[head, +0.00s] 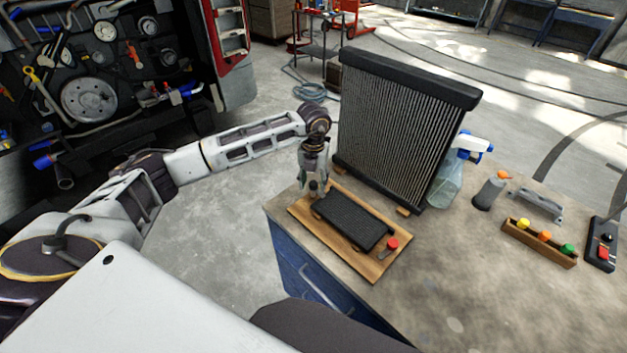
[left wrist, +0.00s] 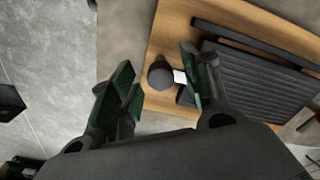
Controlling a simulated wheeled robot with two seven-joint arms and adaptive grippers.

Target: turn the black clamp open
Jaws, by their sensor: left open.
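The black clamp's round dark knob (left wrist: 160,75) shows in the left wrist view, with a small pale tab beside it reaching toward the ribbed black panel (left wrist: 262,85). It sits on the wooden board (left wrist: 168,30). My left gripper (left wrist: 156,68) is open, its green-padded fingers on either side of the knob, with no clear contact. In the head view my left gripper (head: 314,186) points down over the board's left end and mostly hides the black clamp. The panel (head: 352,219) lies on the board (head: 376,268), with a red clamp (head: 391,244) at its right end. My right gripper is not in view.
A tall radiator (head: 405,125) stands just behind the board. A spray bottle (head: 447,185), a grey bottle (head: 490,190), a wooden rack of coloured knobs (head: 540,243) and a button box (head: 601,245) stand to the right. The front right of the worktop (head: 480,290) is clear.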

